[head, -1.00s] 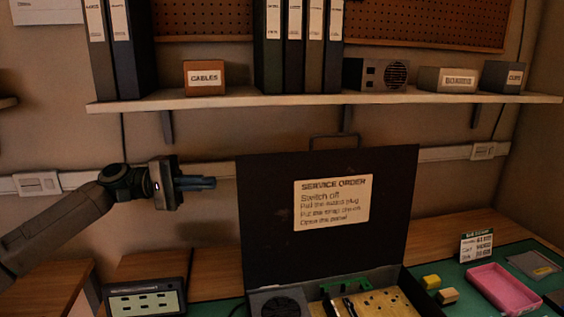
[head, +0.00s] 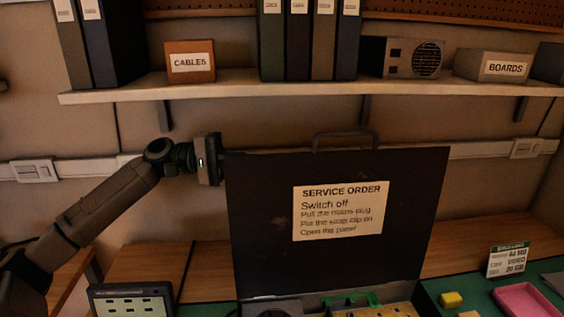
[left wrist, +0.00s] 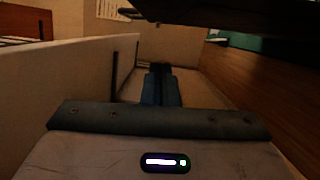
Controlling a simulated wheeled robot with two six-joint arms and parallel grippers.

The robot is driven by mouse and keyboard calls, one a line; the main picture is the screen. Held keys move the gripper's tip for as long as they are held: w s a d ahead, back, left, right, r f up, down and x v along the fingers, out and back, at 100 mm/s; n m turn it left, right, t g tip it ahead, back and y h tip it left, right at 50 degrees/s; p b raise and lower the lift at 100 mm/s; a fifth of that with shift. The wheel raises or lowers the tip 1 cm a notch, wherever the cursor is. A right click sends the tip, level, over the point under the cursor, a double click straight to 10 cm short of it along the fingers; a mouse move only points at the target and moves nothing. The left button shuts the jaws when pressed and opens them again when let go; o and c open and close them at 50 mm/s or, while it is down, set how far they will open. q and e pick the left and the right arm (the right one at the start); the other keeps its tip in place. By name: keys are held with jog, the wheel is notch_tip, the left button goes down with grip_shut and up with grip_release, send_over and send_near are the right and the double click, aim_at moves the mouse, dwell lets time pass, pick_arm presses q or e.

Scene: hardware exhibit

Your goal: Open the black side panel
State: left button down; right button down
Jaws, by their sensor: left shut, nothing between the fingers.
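The black side panel (head: 265,215) stands upright, raised above the opened case in the head view, with a handle (head: 345,136) on its top edge. A SERVICE ORDER note (head: 340,213) is on its face. My left gripper (head: 208,160) is at the panel's upper left edge, and its fingers are hidden behind the panel there. In the left wrist view the fingers of this gripper (left wrist: 161,72) are shut with nothing between them. A dark surface, likely the panel, crosses the top of that view; contact cannot be told. My right gripper is not in view.
A shelf (head: 300,88) with binders and boxes runs above the panel. A cable trunking with sockets (head: 32,171) lines the wall behind.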

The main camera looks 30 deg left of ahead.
aim_at(283, 169)
pick_arm(q)
jog(key=d+p, duration=0.1)
jog(key=d, duration=0.2)
jog(key=d+p, duration=0.2)
jog(key=w+d+p, duration=0.1)
jog(key=d+p, duration=0.1)
jog(key=d, duration=0.1)
jog(key=shift+d+r, duration=0.15)
jog(key=shift+d, duration=0.2)
jog(key=shift+s+d, duration=0.2)
jog(key=shift+s, duration=0.3)
jog(key=shift+w+d, duration=0.1)
